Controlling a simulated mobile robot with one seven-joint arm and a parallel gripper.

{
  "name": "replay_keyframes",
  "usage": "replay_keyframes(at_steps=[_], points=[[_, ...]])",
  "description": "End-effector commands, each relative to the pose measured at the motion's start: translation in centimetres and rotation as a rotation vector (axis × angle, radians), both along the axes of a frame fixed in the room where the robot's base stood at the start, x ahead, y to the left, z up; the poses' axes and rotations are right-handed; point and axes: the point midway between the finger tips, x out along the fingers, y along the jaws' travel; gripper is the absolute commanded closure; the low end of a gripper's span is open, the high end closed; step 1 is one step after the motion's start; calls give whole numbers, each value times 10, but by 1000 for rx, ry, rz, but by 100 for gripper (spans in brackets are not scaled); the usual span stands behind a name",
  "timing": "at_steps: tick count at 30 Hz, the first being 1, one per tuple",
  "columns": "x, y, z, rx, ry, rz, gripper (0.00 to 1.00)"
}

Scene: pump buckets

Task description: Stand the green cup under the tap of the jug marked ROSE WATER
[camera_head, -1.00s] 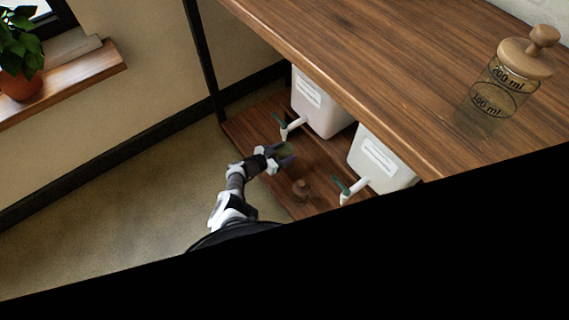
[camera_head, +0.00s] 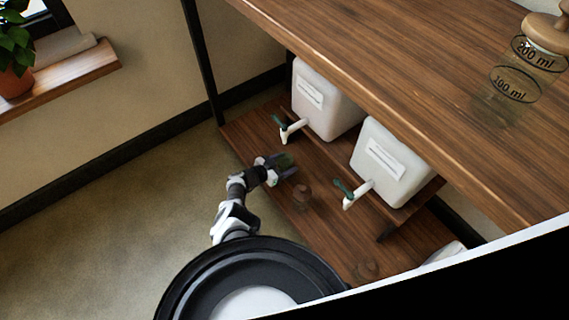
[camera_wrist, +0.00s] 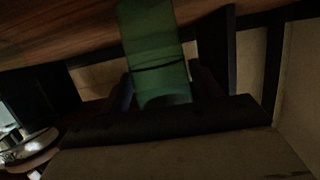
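The green cup (camera_head: 285,160) is between the fingers of my gripper (camera_head: 281,168), over the lower shelf, in front of and slightly below the left jug's tap (camera_head: 292,130). In the wrist view the cup (camera_wrist: 155,55) shows as translucent green, with a dark finger close on each side; the gripper (camera_wrist: 165,88) looks shut on it. Whether its base touches the shelf I cannot tell. Two white jugs, a left one (camera_head: 325,100) and a right one (camera_head: 390,160), have green-handled taps. Their labels are too small to read, so I cannot tell which is ROSE WATER.
A brown cup (camera_head: 302,194) stands on the lower shelf (camera_head: 325,225) right of my gripper, and a similar brown thing (camera_head: 367,266) is nearer. Part of another white object (camera_head: 447,252) shows at right. The table top (camera_head: 400,70) overhangs the jugs and carries a glass jar (camera_head: 520,80).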

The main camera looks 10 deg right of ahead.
Motion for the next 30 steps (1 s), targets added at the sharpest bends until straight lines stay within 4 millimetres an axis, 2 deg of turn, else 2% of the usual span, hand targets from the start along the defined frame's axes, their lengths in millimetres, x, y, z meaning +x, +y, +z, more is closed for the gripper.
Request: replay_keyframes(at_steps=[1,3,14,17,24,30], points=[[0,0,1,0,0,0,30],[0,0,1,0,0,0,22],[0,0,6,0,0,0,22],[-4,13,12,-1,2,5,22],[-23,59,29,0,2,6,22],[-37,91,38,1,0,3,22]])
